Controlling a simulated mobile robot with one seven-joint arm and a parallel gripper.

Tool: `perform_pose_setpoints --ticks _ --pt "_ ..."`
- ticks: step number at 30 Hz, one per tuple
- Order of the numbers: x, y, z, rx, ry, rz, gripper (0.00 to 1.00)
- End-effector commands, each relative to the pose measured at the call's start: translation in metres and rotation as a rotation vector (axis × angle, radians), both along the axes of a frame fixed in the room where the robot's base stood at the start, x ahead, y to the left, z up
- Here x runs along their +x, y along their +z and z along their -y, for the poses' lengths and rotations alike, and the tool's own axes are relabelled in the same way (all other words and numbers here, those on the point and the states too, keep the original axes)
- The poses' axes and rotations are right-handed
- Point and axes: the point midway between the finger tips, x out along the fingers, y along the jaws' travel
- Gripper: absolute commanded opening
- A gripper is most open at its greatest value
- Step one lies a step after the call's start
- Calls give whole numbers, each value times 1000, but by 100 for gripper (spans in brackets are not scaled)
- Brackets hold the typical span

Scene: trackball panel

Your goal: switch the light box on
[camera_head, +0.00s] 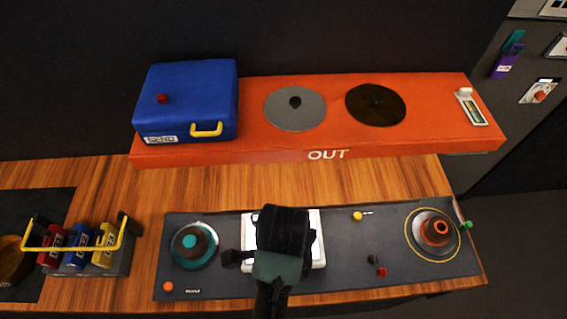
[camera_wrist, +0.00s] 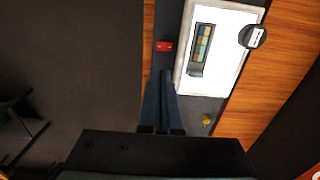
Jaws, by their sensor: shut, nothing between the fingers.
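A white box (camera_head: 318,255) sits on the dark panel (camera_head: 340,283), largely covered by my arm in the head view; it looks like the light box. In the wrist view the white box (camera_wrist: 228,88) shows a coloured strip (camera_wrist: 202,43) with a grey slider piece at one end, and a round grey labelled knob (camera_wrist: 254,37) at its edge. A small red switch (camera_wrist: 164,46) lies on the panel beside it; its position is too small to read. My gripper (camera_wrist: 167,72) is shut and empty, tips just below the red switch in the picture; contact cannot be told.
A yellow knob (camera_head: 357,216), a black lever with a red tip (camera_head: 381,271) and a ringed orange-and-black dial (camera_head: 436,231) are to the right. A teal-topped dial (camera_head: 190,242) is left. Behind is the orange shelf (camera_head: 240,155) with a blue box (camera_head: 187,95).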

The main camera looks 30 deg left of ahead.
Motion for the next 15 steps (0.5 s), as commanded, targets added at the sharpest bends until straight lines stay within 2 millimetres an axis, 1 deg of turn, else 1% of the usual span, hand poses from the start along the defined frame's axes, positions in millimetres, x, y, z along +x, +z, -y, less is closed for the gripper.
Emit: perform_pose_setpoints --ticks 1,8,15 --pt "0 -7 0 1 1 1 0" --pt "-1 -37 0 -2 3 -5 0" --pt "-1 -87 0 -1 3 -4 0"
